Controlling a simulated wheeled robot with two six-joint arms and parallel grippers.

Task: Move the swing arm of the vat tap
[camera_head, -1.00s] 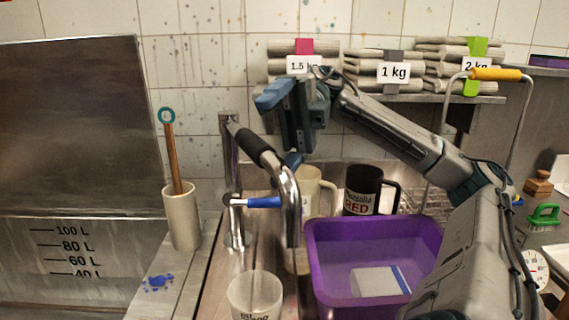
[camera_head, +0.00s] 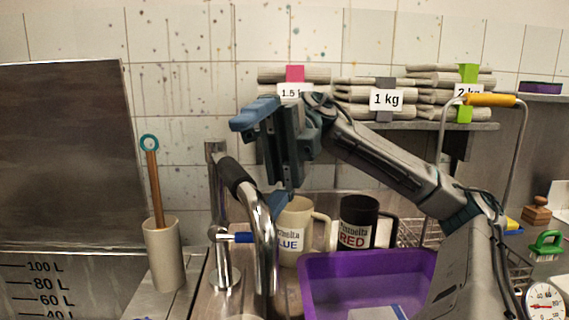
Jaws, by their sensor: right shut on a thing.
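The vat tap is chrome, with an upright post (camera_head: 221,262) and a blue lever (camera_head: 236,238). Its swing arm (camera_head: 266,232) is a curved chrome pipe with a black sleeve (camera_head: 236,176); it reaches from the post toward the viewer and bends down. My right gripper (camera_head: 270,158) is at the swing arm, just behind and above the bend, and is shut on it. The exact contact is partly hidden behind the pipe and by the gripper body. My left gripper is out of view.
A purple tub (camera_head: 365,275) stands right of the pipe. Behind it are a cream mug (camera_head: 290,240) and a black mug (camera_head: 354,210). A beige holder (camera_head: 163,262) with a wooden-handled tool stands left, beside the steel vat (camera_head: 60,160). Labelled bundles (camera_head: 365,97) lie on the shelf.

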